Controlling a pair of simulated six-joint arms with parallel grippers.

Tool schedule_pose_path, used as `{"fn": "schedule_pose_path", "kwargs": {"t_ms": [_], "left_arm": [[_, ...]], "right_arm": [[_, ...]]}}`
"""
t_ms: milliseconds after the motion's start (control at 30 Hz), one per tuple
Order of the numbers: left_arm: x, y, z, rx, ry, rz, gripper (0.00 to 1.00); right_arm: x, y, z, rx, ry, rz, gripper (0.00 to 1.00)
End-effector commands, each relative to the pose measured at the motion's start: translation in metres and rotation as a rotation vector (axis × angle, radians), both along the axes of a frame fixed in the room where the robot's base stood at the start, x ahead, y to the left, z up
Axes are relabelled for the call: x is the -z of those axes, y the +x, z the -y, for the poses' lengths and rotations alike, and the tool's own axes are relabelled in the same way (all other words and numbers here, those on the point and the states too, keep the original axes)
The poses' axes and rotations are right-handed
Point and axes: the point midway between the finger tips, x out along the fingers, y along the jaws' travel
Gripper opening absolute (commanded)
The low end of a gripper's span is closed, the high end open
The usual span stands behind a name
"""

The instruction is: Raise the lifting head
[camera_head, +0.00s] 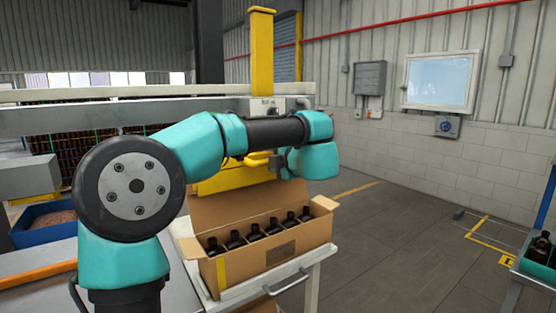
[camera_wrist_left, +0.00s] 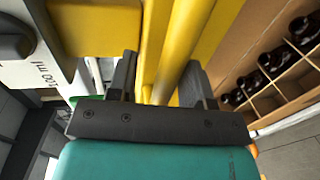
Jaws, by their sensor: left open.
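The yellow lifting head (camera_head: 236,178) hangs low behind the open carton, partly hidden by my left arm. Its yellow column (camera_head: 262,50) rises above the rail. My left gripper (camera_head: 274,162) is beside the yellow bars of the head, mostly hidden by my own arm links in the head view. In the left wrist view, the two dark fingers of my left gripper (camera_wrist_left: 160,82) are apart, with a yellow bar (camera_wrist_left: 182,50) running between them. I cannot tell whether either finger touches it. My right gripper is not in view.
An open cardboard carton (camera_head: 275,262) with several amber bottles (camera_head: 254,231) in dividers stands on a white table, just below the head. The bottles also show at right in the left wrist view (camera_wrist_left: 271,60). A blue bin (camera_head: 42,222) is at left.

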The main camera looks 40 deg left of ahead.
Motion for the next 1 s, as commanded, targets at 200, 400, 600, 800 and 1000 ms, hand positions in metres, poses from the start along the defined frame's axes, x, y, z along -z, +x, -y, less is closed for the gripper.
{"fn": "schedule_pose_path", "kwargs": {"t_ms": [200, 400, 600, 800, 1000], "left_arm": [[-0.002, -0.003, 0.011, 0.001, -0.001, -0.001, 0.46], [-0.008, -0.011, 0.04, 0.004, -0.001, 0.0, 0.46], [-0.016, -0.022, 0.075, 0.005, 0.0, 0.001, 0.46], [-0.024, -0.032, 0.11, 0.005, 0.001, 0.001, 0.46], [-0.031, -0.043, 0.143, 0.004, 0.001, 0.001, 0.46]], "right_arm": [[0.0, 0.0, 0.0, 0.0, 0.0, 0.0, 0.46], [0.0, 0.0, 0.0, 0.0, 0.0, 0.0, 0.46], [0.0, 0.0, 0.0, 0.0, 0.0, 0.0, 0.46], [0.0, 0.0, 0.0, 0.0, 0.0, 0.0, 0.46], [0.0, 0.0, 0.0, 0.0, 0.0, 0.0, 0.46]]}}
